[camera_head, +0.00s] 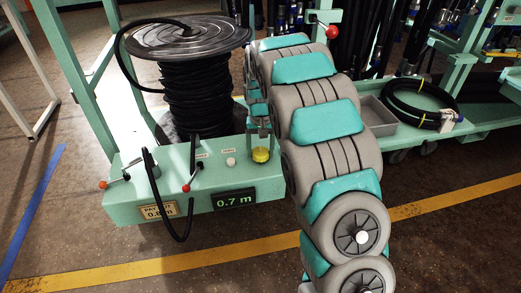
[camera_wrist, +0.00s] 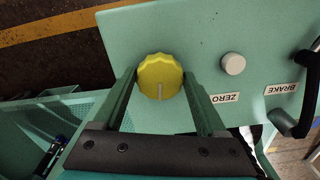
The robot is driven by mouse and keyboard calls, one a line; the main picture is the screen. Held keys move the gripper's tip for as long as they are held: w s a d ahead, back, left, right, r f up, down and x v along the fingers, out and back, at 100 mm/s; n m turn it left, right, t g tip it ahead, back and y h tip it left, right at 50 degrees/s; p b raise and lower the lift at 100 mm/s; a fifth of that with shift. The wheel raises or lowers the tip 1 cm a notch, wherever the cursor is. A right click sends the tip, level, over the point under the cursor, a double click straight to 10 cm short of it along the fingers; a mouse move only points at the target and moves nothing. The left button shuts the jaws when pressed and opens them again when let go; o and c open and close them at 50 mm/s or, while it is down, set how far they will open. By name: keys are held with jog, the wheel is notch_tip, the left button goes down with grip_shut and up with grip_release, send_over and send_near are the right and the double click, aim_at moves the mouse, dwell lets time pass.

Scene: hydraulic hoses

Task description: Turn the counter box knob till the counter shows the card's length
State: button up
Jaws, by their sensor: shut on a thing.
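The yellow scalloped knob (camera_head: 261,155) sits on top of the pale green counter box (camera_head: 218,178). In the wrist view the knob (camera_wrist: 160,72) has a light pointer line toward the bottom of the picture. My gripper (camera_wrist: 159,78) is shut on the knob, one finger on each side. In the head view my gripper (camera_head: 261,139) comes down on the knob from above. The counter display (camera_head: 235,199) reads 0.7 m in green. The card (camera_head: 158,210) on the box front seems to read 0.8 m, partly crossed by the hose.
A white button (camera_wrist: 233,64) labelled ZERO and a black lever (camera_wrist: 301,112) labelled BRAKE stand beside the knob. A black hose (camera_head: 164,195) loops over the box from the hose reel (camera_head: 190,85). A grey tray (camera_head: 376,115) and a coiled hose (camera_head: 419,101) lie right.

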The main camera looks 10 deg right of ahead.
aim_at(261, 152)
jog(key=shift+n, duration=0.4)
dwell(1.0)
jog(key=o, duration=1.3)
jog(key=shift+r+b, duration=0.3)
jog(key=shift+r, duration=3.6)
